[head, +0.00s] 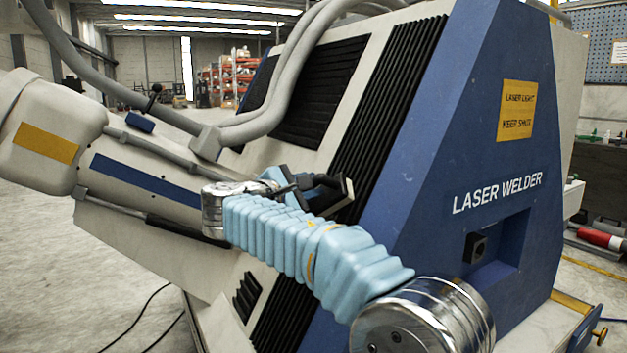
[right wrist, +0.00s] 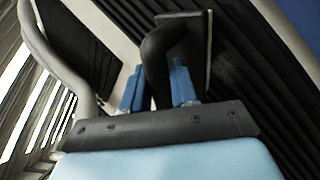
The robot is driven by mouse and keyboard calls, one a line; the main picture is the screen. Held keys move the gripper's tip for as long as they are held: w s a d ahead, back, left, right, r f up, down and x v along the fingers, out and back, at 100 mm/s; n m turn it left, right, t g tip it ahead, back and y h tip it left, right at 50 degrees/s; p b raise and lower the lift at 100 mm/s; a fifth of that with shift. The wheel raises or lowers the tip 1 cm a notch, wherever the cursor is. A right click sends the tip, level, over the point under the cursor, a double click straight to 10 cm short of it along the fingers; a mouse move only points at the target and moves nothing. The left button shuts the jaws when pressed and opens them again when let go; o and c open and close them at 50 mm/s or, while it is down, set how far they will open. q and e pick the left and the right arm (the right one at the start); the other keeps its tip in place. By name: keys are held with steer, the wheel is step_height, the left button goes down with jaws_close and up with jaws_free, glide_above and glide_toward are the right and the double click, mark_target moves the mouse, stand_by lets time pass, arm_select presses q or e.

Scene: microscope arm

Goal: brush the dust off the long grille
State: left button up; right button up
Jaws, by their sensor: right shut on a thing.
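The long grille (head: 385,105) is a tall black ribbed strip running down the sloping pale front of the laser welder, beside its blue side panel. My right gripper (head: 292,187) is at its left, shut on the black handle of a brush (head: 343,197). The brush head is a flat dark block with a pale edge, over or close to the lower-middle part of the grille; I cannot tell whether it touches. In the right wrist view, blue fingers (right wrist: 155,88) flank the brush's black handle (right wrist: 157,62), and the ribbed grille (right wrist: 252,75) lies behind. Dust is hard to make out. My left gripper is not in view.
A wider black grille (head: 322,90) lies left of the long one, with thick grey hoses (head: 300,75) hanging across it. A pale cylindrical unit (head: 50,130) with a yellow patch juts out at left. The blue side panel (head: 480,130) is at right.

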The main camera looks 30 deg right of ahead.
steer(key=shift+w+a+r+p, duration=0.1)
steer(key=shift+w+r+p, duration=0.05)
steer(key=shift+w+p, duration=0.6)
steer(key=shift+w+r+p, duration=0.1)
steer(key=shift+w+p, duration=0.55)
steer(key=shift+p, duration=0.05)
steer(key=shift+w+f+p, duration=0.15)
steer(key=shift+w+p, duration=0.15)
steer(key=shift+w, duration=0.1)
steer(key=shift+w+p, duration=0.25)
steer(key=shift+p, duration=0.1)
steer(key=shift+s+a+f+b, duration=0.1)
steer(key=shift+a+f+b, duration=0.2)
steer(key=shift+f+b, duration=0.25)
steer(key=shift+a+f+b, duration=0.3)
steer(key=shift+f+b, duration=0.15)
steer(key=shift+f, duration=0.2)
steer(key=shift+s+r, duration=0.1)
steer(key=shift+s, duration=0.2)
steer(key=shift+s+d+b, duration=0.15)
steer(key=shift+s+b, duration=0.8)
steer(key=shift+s+d+b, duration=0.1)
steer(key=shift+s+b, duration=0.25)
steer(key=shift+s, duration=0.35)
steer(key=shift+s+d+b, duration=0.15)
steer(key=shift+s+b, duration=1.25)
steer(key=shift+s, duration=1.35)
steer(key=shift+s+r, duration=0.1)
steer(key=shift+s, duration=0.4)
